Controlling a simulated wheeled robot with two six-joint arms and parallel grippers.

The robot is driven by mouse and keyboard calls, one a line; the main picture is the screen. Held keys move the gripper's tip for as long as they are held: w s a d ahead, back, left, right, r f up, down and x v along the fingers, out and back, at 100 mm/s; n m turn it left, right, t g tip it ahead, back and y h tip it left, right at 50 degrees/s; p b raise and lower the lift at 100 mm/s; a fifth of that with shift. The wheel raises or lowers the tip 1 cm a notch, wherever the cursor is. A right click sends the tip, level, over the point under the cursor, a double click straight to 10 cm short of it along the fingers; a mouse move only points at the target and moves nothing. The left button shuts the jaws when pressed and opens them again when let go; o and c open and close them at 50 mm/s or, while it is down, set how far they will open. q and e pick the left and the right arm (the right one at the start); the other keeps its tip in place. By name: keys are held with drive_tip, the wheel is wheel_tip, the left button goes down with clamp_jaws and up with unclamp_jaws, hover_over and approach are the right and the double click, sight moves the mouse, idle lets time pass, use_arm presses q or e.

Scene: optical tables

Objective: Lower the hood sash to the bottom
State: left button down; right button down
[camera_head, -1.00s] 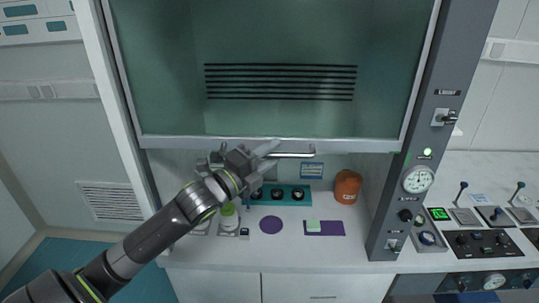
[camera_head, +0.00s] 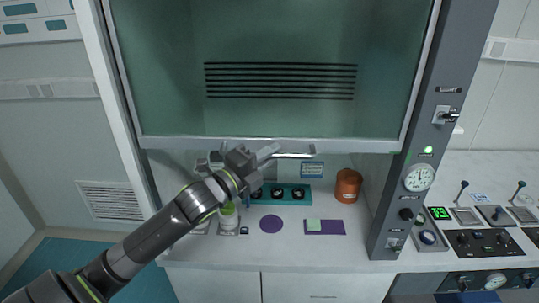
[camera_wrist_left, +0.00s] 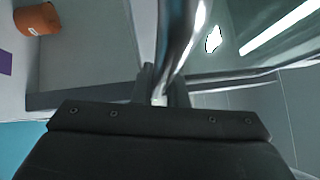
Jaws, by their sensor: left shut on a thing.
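The hood sash (camera_head: 270,143) is a glass pane in a grey frame. Its lower edge hangs above the worktop with an open gap below. A metal bar handle (camera_head: 296,155) runs along that lower edge. My left gripper (camera_head: 268,151) is at the left part of the handle. In the left wrist view the bar handle (camera_wrist_left: 177,50) passes between the fingers of my left gripper (camera_wrist_left: 161,88), which are shut on it. My right gripper is not in view.
On the hood worktop stand an orange jar (camera_head: 348,186), a teal rack (camera_head: 283,194) with dark round openings, a purple disc (camera_head: 271,224) and a purple mat (camera_head: 325,227). A grey post (camera_head: 430,130) with a gauge and switches stands at the right.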

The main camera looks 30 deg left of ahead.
use_arm(q)
wheel_tip(320, 180, down, 34)
drive_tip(key=b, duration=3.2)
drive_tip(key=shift+r, duration=0.2)
drive_tip(key=shift+f+b, duration=0.6)
drive_tip(key=shift+f, duration=0.3)
drive_tip(key=c, duration=1.5)
unclamp_jaws()
drive_tip(key=shift+o, duration=0.2)
